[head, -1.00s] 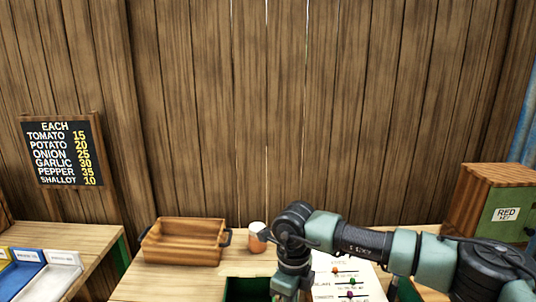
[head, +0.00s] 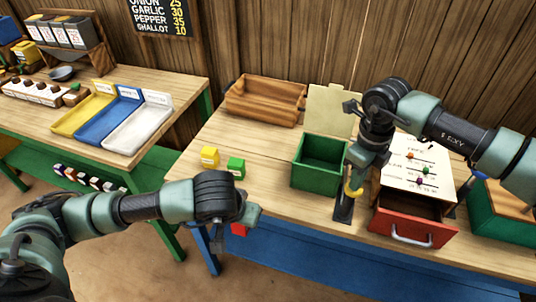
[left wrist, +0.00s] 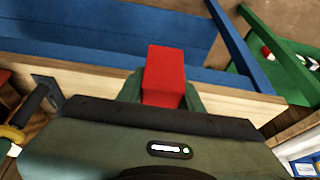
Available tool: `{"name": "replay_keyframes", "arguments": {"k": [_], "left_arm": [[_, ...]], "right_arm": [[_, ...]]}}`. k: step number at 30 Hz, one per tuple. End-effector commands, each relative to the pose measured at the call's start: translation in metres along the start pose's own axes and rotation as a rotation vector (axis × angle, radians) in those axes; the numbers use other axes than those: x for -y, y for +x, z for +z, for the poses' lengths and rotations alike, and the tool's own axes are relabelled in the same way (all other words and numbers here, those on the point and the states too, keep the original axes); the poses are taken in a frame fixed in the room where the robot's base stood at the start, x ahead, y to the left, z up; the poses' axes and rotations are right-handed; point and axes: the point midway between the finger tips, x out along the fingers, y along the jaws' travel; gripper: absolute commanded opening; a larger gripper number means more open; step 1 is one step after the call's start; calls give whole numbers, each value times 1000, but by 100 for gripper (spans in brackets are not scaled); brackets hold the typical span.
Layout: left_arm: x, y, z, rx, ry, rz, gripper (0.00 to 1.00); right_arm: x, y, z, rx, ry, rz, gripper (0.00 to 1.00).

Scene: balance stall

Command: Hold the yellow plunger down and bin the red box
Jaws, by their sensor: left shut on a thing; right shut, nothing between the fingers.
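My left gripper (head: 230,225) is shut on the red box (head: 239,230), off the front edge of the wooden table. The red box (left wrist: 165,75) shows clearly between the fingers in the left wrist view. The yellow plunger (head: 353,190) stands on a dark base right of the green bin. My right gripper (head: 358,178) is shut and empty right over the plunger and hides part of it; it seems to press on it. The green bin (head: 310,180) is open at the top, with its cream lid (head: 330,110) raised behind it.
A yellow box (head: 209,157) and a green box (head: 236,167) stand left of the bin. A wooden tray (head: 265,100) lies behind. A red drawer (head: 412,232) with a handle is at the right front. Table space left of the boxes is free.

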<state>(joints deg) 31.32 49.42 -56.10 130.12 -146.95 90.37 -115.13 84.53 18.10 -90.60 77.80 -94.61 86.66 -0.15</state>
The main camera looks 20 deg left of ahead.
Motion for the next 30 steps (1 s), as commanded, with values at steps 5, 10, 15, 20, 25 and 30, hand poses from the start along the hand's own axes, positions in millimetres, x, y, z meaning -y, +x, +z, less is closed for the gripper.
{"name": "replay_keyframes", "arguments": {"k": [5, 10, 15, 20, 25, 30], "left_arm": [[-2, 4, -13, -3, -141, -56, 0], [-4, 12, -43, -5, -497, -204, 0], [-6, 17, -76, -4, -945, -393, 0], [-6, 18, -100, -12, -1272, -530, 0], [-13, 19, -124, -7, -1683, -695, 0], [-21, 18, -144, 3, -2075, -857, 0]], "right_arm": [[-1, 1, 0, -2, -1, 2, 0], [-1, 1, 0, -2, -1, 2, 0], [-1, 1, 0, -2, 0, 2, 0], [0, 1, 0, -2, 0, 1, 0], [0, 1, 0, -1, 0, 1, 0], [0, 1, 0, -1, 0, 0, 0]]}}
